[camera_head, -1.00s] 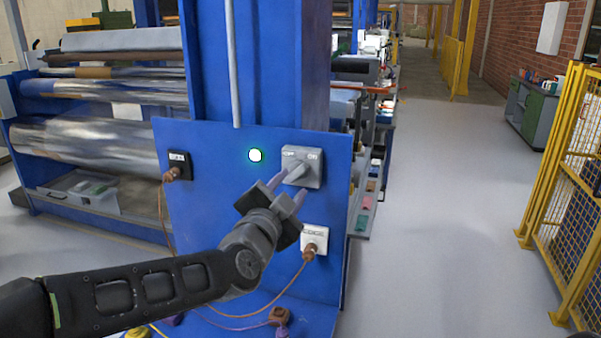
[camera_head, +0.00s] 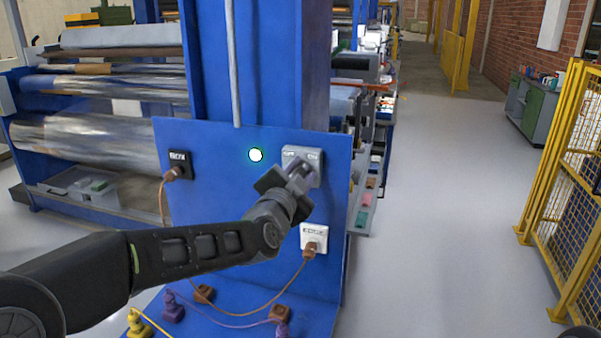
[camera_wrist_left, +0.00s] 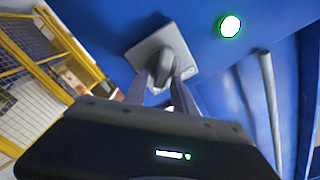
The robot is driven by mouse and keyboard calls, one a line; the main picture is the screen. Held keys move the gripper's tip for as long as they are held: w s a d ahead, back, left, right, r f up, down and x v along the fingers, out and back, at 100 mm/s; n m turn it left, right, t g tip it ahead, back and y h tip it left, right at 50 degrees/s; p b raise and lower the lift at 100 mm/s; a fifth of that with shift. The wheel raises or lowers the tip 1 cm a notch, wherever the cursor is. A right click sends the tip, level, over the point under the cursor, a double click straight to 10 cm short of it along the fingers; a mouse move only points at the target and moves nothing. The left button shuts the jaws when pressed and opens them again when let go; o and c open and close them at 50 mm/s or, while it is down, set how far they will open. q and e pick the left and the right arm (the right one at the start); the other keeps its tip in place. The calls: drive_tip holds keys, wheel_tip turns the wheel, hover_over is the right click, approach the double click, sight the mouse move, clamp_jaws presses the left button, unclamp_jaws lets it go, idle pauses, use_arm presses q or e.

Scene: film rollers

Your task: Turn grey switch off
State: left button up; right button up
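The grey switch (camera_head: 316,153) is a square plate with a rotary knob, on the upper right of the blue panel (camera_head: 220,200). My left gripper (camera_head: 299,172) is in front of it, its fingers reaching to the knob and covering much of it in the head view. In the left wrist view the knob (camera_wrist_left: 166,64) shows at the fingertips, between the two spread fingers (camera_wrist_left: 160,88). I cannot tell whether the fingers touch it. A round light (camera_head: 255,155) left of the switch glows white with a green rim. My right gripper is not in view.
A black socket (camera_head: 180,160) and a white socket (camera_head: 314,236) on the panel hold brown plugs with a cable. Several loose plugs (camera_head: 173,308) lie on the blue base. Rollers stand at left, a yellow fence (camera_head: 565,170) at right. The floor between is clear.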

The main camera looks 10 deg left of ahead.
use_arm(q)
clamp_jaws()
drive_tip(key=shift+f+n+b, duration=0.1)
drive_tip(key=shift+n+b, duration=0.2)
drive_tip(key=shift+n, duration=0.1)
drive_tip(key=shift+a+n+b, duration=0.25)
drive_tip(key=shift+n+b, duration=0.6)
drive_tip(key=shift+n, duration=0.35)
drive_tip(key=n+b, duration=0.1)
drive_tip(key=n, duration=0.1)
drive_tip(key=n+b, duration=0.1)
drive_tip(key=n, duration=0.1)
drive_tip(key=shift+a+r+b, duration=0.2)
drive_tip(key=shift+a+b, duration=0.1)
drive_tip(key=shift+a, duration=0.05)
drive_tip(key=n+b, duration=0.1)
drive_tip(key=n, duration=0.2)
drive_tip(key=a+n+b, duration=0.1)
drive_tip(key=n+b, duration=0.1)
drive_tip(key=n, duration=0.2)
drive_tip(key=n+b, duration=0.2)
drive_tip(key=n, duration=0.1)
drive_tip(key=shift+w+a+f+n, duration=0.1)
drive_tip(key=shift+a+f+n, duration=0.1)
drive_tip(key=shift+a+n, duration=0.15)
